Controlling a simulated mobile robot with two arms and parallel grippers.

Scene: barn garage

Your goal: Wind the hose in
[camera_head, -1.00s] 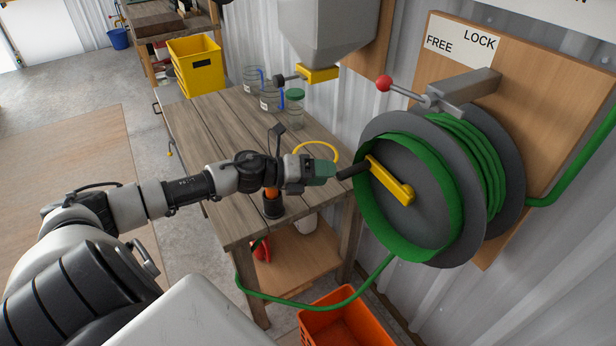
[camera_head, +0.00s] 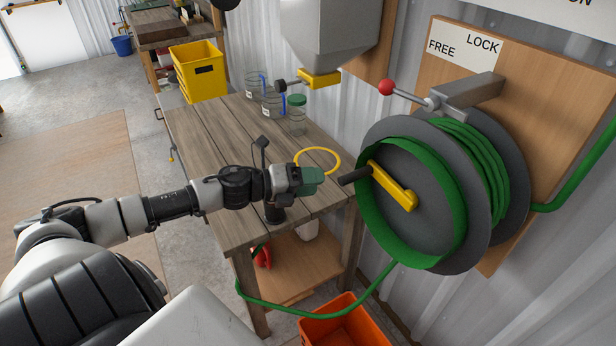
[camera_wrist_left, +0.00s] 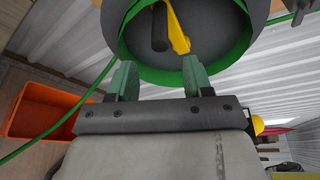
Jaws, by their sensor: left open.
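The grey hose reel (camera_head: 400,190) is mounted on a wooden board on the right wall, with green hose (camera_head: 474,165) wound on it. Its yellow crank (camera_head: 395,187) has a dark handle (camera_head: 355,177) pointing left. A free length of green hose (camera_head: 330,306) hangs from the reel and loops left below the workbench. My left gripper (camera_head: 322,179) is just left of the handle, apart from it. In the left wrist view its green fingers (camera_wrist_left: 158,80) are spread and empty, with the handle (camera_wrist_left: 160,28) beyond them. My right gripper is not in view.
A red-knobbed lever (camera_head: 387,88) sits above the reel, below a FREE/LOCK sign (camera_head: 464,45). A wooden workbench (camera_head: 205,150) holds jars (camera_head: 297,115) and a yellow ring (camera_head: 318,152). An orange crate (camera_head: 345,325) stands below the reel. A grey hopper (camera_head: 325,35) hangs above the bench.

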